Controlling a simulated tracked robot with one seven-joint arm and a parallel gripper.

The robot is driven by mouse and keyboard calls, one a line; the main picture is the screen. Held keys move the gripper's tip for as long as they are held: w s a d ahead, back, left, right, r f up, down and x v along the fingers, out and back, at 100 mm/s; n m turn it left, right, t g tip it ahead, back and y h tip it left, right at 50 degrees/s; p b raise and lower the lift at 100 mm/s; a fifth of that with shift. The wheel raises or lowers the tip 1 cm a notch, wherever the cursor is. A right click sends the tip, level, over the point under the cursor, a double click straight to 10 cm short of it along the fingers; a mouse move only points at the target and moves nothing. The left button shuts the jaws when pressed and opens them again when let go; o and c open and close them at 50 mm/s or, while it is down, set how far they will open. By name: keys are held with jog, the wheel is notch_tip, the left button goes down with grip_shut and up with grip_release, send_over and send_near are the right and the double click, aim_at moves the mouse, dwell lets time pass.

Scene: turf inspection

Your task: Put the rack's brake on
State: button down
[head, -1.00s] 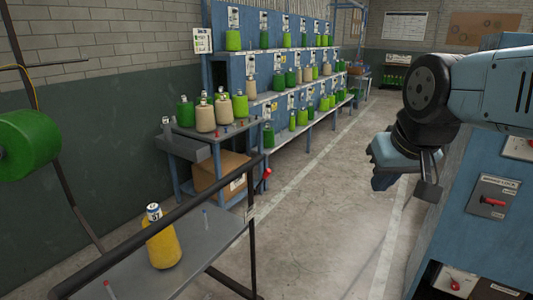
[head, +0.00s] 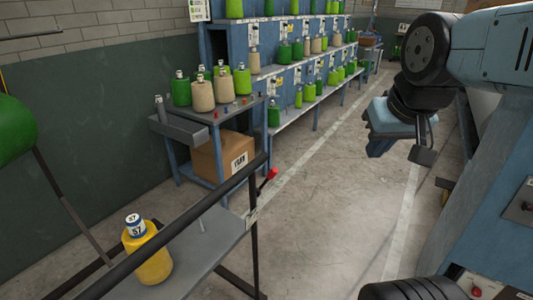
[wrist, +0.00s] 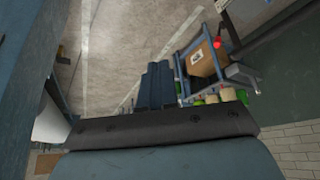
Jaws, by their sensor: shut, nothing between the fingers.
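The rack (head: 210,240) is a grey shelf with dark bars at the lower left of the head view. A yellow cone (head: 150,265) marked 57 stands on it. A red-handled lever (head: 268,177), which looks like the brake, sticks up and right at the rack's right end post. A red knob, probably the same handle, shows in the wrist view (wrist: 217,43). My gripper (head: 378,150) is shut and empty, in the air over the aisle to the right of the lever and well apart from it. Its blue fingers show in the wrist view (wrist: 158,85).
A side table (head: 230,113) holding green and beige cones stands behind the rack, with a cardboard box (head: 222,155) beneath. A long blue frame of cones (head: 230,45) lines the aisle. A blue machine (head: 485,210) is on the right. The aisle floor (head: 335,215) is clear.

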jog(key=w+a+r+n+g, duration=0.1)
jog(key=w+a+n+g, duration=0.2)
jog(key=w, duration=0.4)
jog(key=w+a+r+n, duration=0.1)
jog(key=w+a+n, duration=0.1)
jog(key=w+a, duration=0.5)
jog(key=w+a+f+n+g, duration=0.2)
jog(key=w+a+f, duration=0.2)
jog(key=w, duration=0.3)
jog(key=w+a+f+n+g, duration=0.2)
jog(key=w+a+f+n, duration=0.1)
jog(key=w+a, duration=0.4)
jog(key=shift+w+f+h, duration=0.25)
jog(key=shift+f+h, duration=0.15)
jog(key=shift+f, duration=0.05)
jog(key=shift+f, duration=0.15)
